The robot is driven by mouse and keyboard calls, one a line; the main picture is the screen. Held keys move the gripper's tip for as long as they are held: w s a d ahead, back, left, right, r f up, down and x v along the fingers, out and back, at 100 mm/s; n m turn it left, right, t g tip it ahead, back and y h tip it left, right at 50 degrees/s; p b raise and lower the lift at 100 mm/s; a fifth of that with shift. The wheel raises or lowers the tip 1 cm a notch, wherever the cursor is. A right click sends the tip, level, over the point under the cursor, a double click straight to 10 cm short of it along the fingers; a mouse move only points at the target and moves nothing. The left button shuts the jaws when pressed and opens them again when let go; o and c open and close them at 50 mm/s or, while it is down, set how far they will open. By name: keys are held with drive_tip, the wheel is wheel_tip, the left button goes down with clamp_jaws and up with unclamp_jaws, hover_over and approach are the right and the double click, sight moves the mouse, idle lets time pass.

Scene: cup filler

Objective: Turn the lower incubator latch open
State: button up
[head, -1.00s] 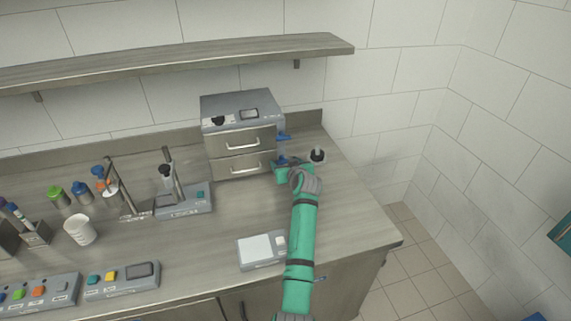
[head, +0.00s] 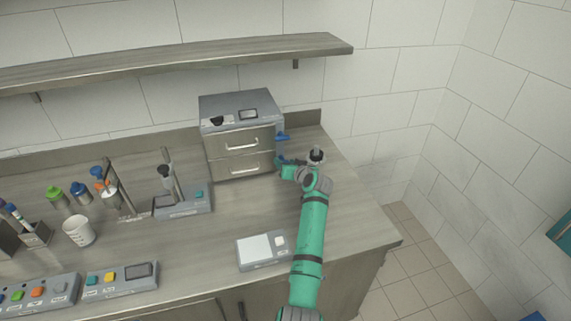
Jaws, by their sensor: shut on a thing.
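The incubator (head: 240,112) is a grey box with two drawers at the back of the counter. Its upper latch (head: 283,137) is blue and sticks out from the right side. The lower latch (head: 281,160) is also blue, below it, and is mostly hidden by my gripper. My gripper (head: 283,166) is at the incubator's lower right edge, shut on the lower latch. The latch's exact angle cannot be told at this size.
A small bottle with a dark top (head: 317,154) stands just behind my wrist. A scale (head: 261,249) lies in front on the counter (head: 225,215). A stand with a grey base (head: 184,203) is left of the incubator. A shelf (head: 180,62) runs above.

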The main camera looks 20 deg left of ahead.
drive_tip(key=m+y, duration=0.1)
drive_tip(key=m, duration=0.1)
drive_tip(key=m+g+y, duration=0.1)
drive_tip(key=m, duration=0.1)
drive_tip(key=shift+w+d+f+y, duration=0.15)
drive_tip(key=shift+w+d+y, duration=0.1)
drive_tip(key=shift+d+y, duration=0.05)
drive_tip(key=m, duration=0.1)
drive_tip(key=m+y, duration=0.1)
drive_tip(key=shift+w+d+f+m+y, duration=0.1)
drive_tip(key=shift+d+f+m+y, duration=0.1)
drive_tip(key=shift+m+y, duration=0.1)
drive_tip(key=shift+f+m+y, duration=0.15)
drive_tip(key=shift+m+y, duration=0.15)
drive_tip(key=shift+m, duration=0.45)
drive_tip(key=shift+f+m+y, duration=0.15)
drive_tip(key=shift+m+y, duration=0.15)
drive_tip(key=shift+m, duration=0.45)
drive_tip(key=o, duration=1.1)
drive_tip(key=shift+c, duration=0.2)
drive_tip(key=shift+d+f, duration=0.1)
drive_tip(key=v, duration=1)
drive_tip(key=shift+s+d+f, duration=0.1)
drive_tip(key=shift+s+d, duration=0.1)
